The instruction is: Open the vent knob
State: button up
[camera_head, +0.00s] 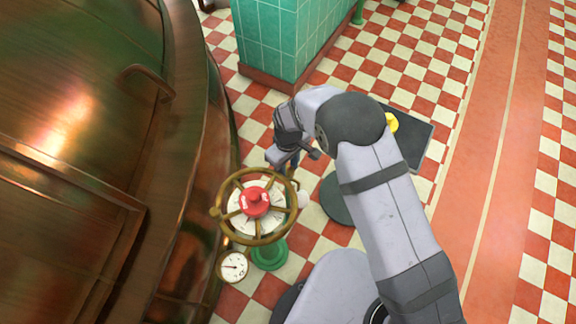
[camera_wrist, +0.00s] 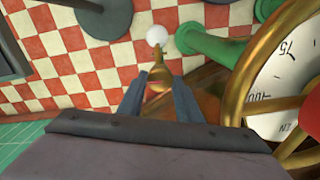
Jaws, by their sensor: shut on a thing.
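A brass handwheel (camera_head: 231,181) with a red hub (camera_head: 255,201) stands over a white dial on a green post. The wheel rim (camera_wrist: 244,70) and numbered dial (camera_wrist: 285,75) also show at the right in the wrist view. My gripper (camera_head: 291,172) is at the far right side of the wheel. In the wrist view its two blue fingers (camera_wrist: 162,95) are shut on a brass stem (camera_wrist: 158,74), which has a white ball (camera_wrist: 157,35) at its far end. The ball also shows right of the wheel (camera_head: 302,199). Whether the stem joins the wheel, I cannot tell.
A large copper kettle (camera_head: 70,110) fills the left. A round gauge (camera_head: 233,267) sits below the wheel. A teal tiled pillar (camera_head: 285,40) stands behind. A dark panel (camera_head: 412,135) is beyond my arm. Checked floor (camera_head: 430,45) lies open at the upper right.

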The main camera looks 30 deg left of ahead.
aim_at(288, 170)
jog(key=shift+n, duration=0.3)
jog(key=o, duration=1)
jog(key=shift+o, duration=0.2)
jog(key=shift+r, duration=3.7)
